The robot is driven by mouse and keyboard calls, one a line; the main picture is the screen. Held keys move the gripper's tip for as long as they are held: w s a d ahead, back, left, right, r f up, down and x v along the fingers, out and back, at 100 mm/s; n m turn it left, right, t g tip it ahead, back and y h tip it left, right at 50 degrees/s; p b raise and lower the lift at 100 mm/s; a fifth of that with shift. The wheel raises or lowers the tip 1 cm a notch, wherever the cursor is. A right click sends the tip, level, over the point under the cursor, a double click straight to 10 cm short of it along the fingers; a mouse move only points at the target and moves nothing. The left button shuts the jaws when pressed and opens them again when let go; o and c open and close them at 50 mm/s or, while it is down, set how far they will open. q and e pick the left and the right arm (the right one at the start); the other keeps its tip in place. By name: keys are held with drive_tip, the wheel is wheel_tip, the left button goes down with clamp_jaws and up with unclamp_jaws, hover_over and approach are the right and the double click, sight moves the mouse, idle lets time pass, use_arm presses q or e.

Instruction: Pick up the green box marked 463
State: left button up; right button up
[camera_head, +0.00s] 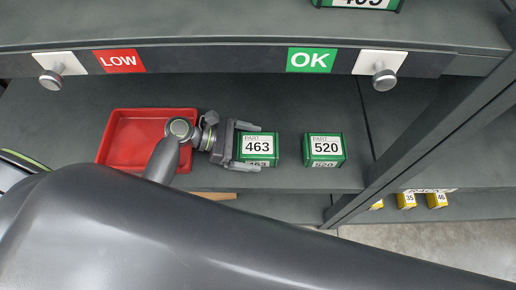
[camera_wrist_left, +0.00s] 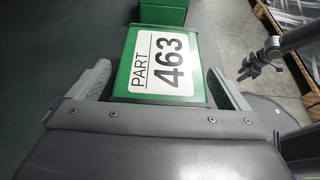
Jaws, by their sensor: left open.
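The green box marked 463 (camera_head: 258,146) sits on the dark shelf, with a white PART label on top. My left gripper (camera_head: 250,146) is at the box's left side, its two fingers pointing right. In the left wrist view the box (camera_wrist_left: 163,62) lies between the two open fingers (camera_wrist_left: 158,85), with a gap showing on each side. I cannot tell how far the fingertips reach along its sides.
A green box marked 520 (camera_head: 324,148) stands to the right on the same shelf. A red tray (camera_head: 113,150) is behind the gripper on the left. The upper shelf edge with LOW (camera_head: 120,61) and OK (camera_head: 311,60) signs runs above. A shelf post (camera_head: 425,125) stands right.

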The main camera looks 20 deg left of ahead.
use_arm(q)
drive_tip(key=shift+x, duration=0.8)
drive_tip(key=shift+r, duration=0.1)
drive_tip(key=c, duration=1.4)
